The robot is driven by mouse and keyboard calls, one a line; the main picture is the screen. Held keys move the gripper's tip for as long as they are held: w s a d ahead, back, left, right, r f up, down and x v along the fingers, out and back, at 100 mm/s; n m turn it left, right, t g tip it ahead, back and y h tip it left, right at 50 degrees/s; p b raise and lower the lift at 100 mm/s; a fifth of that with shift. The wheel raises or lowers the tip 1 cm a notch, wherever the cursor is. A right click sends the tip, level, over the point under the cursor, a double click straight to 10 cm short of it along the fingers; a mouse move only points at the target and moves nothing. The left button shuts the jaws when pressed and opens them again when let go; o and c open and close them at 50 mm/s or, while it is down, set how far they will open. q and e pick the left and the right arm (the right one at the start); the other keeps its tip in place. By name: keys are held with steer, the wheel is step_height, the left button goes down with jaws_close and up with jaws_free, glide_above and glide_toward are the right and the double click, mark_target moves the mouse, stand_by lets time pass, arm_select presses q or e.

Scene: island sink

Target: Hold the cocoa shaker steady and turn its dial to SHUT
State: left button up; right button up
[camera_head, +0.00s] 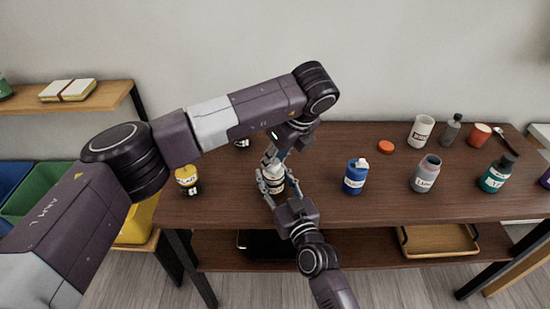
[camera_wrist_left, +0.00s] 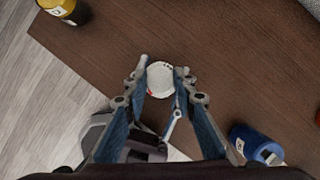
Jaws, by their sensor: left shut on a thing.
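The cocoa shaker (camera_head: 274,173) stands upright near the front edge of the table, with a pale top and a dark label. Its round white dial top (camera_wrist_left: 160,80) shows from above in the left wrist view, with a small red mark at its left edge. My left gripper (camera_head: 271,163) comes down from above, its fingers shut on the shaker's dial top. My right gripper (camera_head: 272,187) reaches in from the front, its fingers around the shaker's body. The fingers hide much of the body and label. The dial's lettering is too small to read.
A yellow jar (camera_head: 187,179) stands to the left, a blue bottle (camera_head: 355,178) to the right. Further right are a grey jar (camera_head: 426,174), a teal bottle (camera_head: 495,176) and a white cup (camera_head: 420,131). An orange lid (camera_head: 387,146) lies behind. Bare tabletop surrounds the shaker.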

arm_select(q)
steer(key=o, duration=1.2)
steer(key=shift+c, duration=0.2)
steer(key=v, duration=1.2)
steer(key=shift+w, duration=0.1)
arm_select(e)
steer(key=o, duration=1.3)
